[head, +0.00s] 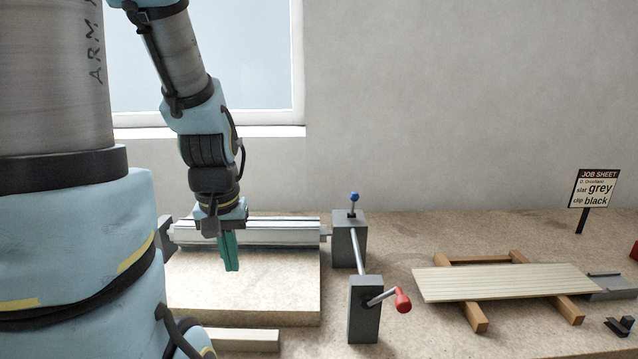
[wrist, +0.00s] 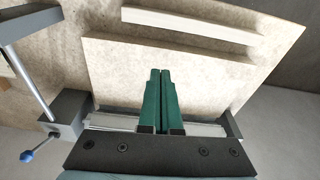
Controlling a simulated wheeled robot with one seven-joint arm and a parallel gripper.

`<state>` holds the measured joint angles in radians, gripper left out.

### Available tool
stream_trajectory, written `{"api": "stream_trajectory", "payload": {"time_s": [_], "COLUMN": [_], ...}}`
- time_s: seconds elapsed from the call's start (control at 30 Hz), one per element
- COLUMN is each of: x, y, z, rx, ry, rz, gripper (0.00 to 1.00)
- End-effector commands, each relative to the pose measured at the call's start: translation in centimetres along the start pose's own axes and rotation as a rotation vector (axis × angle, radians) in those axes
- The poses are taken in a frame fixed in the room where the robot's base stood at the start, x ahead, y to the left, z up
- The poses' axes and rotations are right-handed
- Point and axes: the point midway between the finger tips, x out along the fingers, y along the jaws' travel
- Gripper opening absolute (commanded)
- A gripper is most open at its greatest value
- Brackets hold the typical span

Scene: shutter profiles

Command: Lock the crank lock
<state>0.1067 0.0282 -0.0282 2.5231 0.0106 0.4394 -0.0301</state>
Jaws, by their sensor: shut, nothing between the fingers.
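A grey block (head: 348,247) at the bench's back carries a short upright lever with a blue knob (head: 354,197), which also shows in the wrist view (wrist: 27,157). A silver shaft (head: 358,251) runs from it to a front grey block (head: 364,312). A crank with a red handle (head: 403,300) sticks out to the right of that front block. My gripper (head: 231,268), with green fingers, points down left of these, above the pale board and apart from the knob. In the wrist view the fingers (wrist: 160,72) are together and empty.
A silver rail (head: 250,232) lies along the back of a pale board (head: 240,288). At right, a cream slatted panel (head: 500,283) rests on a wooden frame (head: 478,318). A job sheet sign (head: 594,188) stands behind it. Bench between crank and panel is clear.

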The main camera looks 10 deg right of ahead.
Motion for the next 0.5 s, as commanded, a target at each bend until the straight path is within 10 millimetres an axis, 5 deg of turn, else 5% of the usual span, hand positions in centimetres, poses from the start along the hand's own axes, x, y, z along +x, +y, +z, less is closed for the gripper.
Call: {"api": "stream_trajectory", "payload": {"time_s": [0.17, 0.3, 0.5], "x": [-0.3, -2.8, -8.0], "y": [5.5, 13.1, 22.7], "z": [-8.2, -15.0, -20.3], "rx": [0.117, 0.210, 0.261], "ry": [0.085, 0.184, 0.316], "rz": [-0.007, -0.005, 0.027], "gripper": [0.00, 0.00, 0.00]}}
